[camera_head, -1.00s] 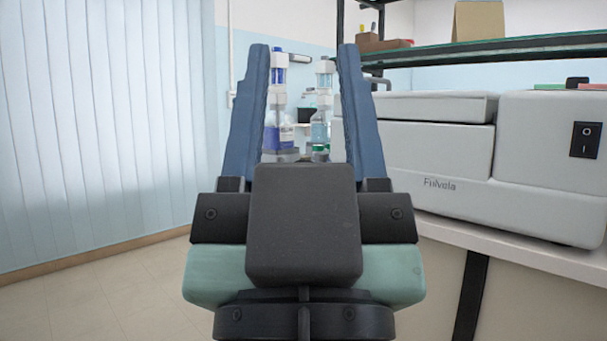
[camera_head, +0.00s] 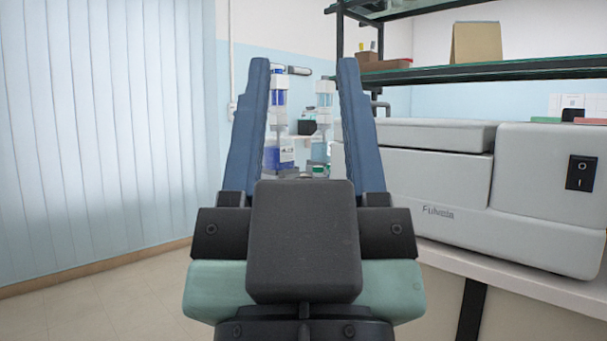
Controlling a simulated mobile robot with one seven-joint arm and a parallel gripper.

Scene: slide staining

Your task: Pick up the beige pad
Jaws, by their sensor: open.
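My gripper (camera_head: 304,62) is in the middle of the view, its two blue fingers upright and wide apart. It is open, with nothing between the fingers; bottles show through the gap in the background. No thing is clearly a beige pad. A tan, upright, flat-faced object (camera_head: 476,42) stands on the shelf at upper right, apart from my gripper; I cannot tell whether it is the pad. My gripper's body hides part of the bench behind it.
A large grey-white machine (camera_head: 455,187) fills the right side on a light bench (camera_head: 510,286). A dark-edged glass shelf (camera_head: 500,70) runs above it, with brown boxes (camera_head: 383,64). Bottles with blue liquid (camera_head: 279,150) stand behind. Blinds (camera_head: 110,140) and open floor (camera_head: 100,295) lie left.

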